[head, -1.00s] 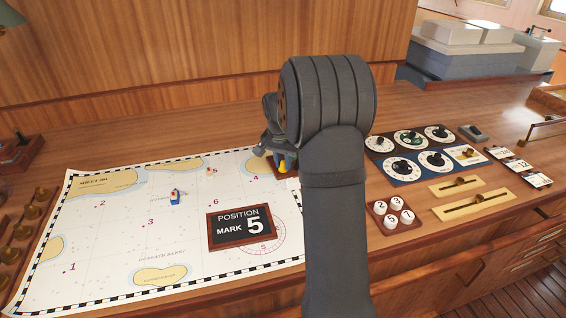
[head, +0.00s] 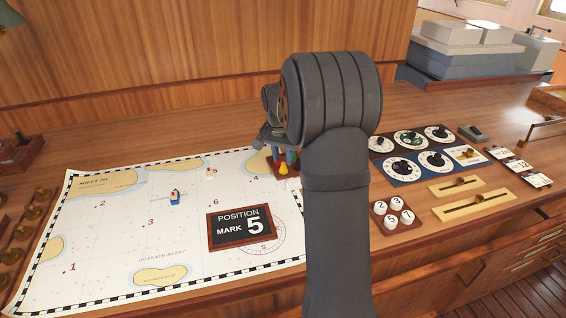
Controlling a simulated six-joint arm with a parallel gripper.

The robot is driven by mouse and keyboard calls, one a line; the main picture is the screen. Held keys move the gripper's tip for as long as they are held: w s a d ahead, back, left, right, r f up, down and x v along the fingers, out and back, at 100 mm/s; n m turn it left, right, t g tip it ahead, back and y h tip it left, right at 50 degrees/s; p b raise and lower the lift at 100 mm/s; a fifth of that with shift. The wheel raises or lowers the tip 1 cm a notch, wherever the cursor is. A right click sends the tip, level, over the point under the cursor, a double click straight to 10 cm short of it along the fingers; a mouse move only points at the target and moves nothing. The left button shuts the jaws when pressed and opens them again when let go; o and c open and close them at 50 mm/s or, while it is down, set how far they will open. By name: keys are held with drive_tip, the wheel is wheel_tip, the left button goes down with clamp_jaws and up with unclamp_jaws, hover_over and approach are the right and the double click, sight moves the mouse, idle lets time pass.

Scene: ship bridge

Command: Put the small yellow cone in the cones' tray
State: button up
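The cones' tray (head: 296,173) is a small reddish-brown tray at the chart's back right edge, partly hidden by my arm. A small yellow cone (head: 283,170) stands upright at the tray's front, apparently in it. Behind it are a red cone (head: 276,156) and a blue cone (head: 291,158), partly covered by my gripper and arm. My gripper (head: 268,138) is above and slightly left of the tray, mostly hidden behind my wrist. I see no cone held in it, but its finger opening is not clear.
The chart (head: 110,235) carries a small blue boat (head: 175,198), a small pale piece (head: 210,173) and a "Position mark 5" sign (head: 241,227). Dial panels (head: 410,155), a numbered-knob tray (head: 393,217) and brass sliders (head: 460,183) lie to the right.

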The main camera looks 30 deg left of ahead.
sight(283, 163)
wheel_tip(283, 163, up, 9)
drive_tip(key=s, duration=0.1)
drive_tip(key=shift+s, duration=0.2)
drive_tip(key=f, duration=0.4)
drive_tip(key=w+f, duration=0.1)
drive_tip(key=f, duration=0.7)
drive_tip(key=shift+w+f, duration=0.2)
drive_tip(key=shift+w, duration=0.2)
wheel_tip(283, 163, up, 3)
drive_tip(key=shift+f, duration=0.1)
drive_tip(key=shift+r, duration=0.85)
